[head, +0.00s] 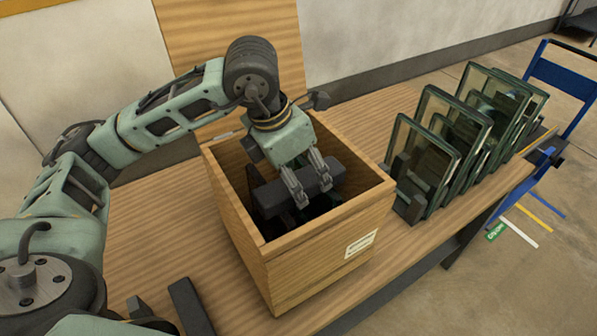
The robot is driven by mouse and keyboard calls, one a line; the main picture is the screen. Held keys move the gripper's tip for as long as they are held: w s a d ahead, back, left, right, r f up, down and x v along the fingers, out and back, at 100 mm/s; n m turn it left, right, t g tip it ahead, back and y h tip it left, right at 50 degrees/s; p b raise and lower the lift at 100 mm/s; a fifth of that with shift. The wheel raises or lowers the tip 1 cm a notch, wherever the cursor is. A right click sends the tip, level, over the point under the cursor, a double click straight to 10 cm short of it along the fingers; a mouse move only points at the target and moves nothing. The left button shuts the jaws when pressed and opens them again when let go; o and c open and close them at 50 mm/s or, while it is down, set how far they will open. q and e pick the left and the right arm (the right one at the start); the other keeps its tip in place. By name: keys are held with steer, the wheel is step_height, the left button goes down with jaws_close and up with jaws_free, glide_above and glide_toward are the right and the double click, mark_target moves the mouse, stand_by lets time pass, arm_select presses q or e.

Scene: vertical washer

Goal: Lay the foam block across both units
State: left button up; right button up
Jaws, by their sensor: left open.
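A dark grey block (268,199), which looks like the foam block, is inside an open wooden box (235,217). My left gripper (309,186) reaches down into the box from above. Its fingers are open and spread at the block; I cannot tell whether they touch it. Darker shapes lie lower in the box, in shadow, and I cannot make out what they are. The two units cannot be told for certain in this view. My right gripper is not in view.
Several glass panes (424,162) stand upright in dark holders right of the box, on the wooden bench (150,232). A blue cart frame (563,75) stands beyond the bench's right end. A dark bar (190,307) lies at the near left. The box walls surround my left gripper.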

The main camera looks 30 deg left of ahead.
arm_select(q)
steer(key=v, duration=1.2)
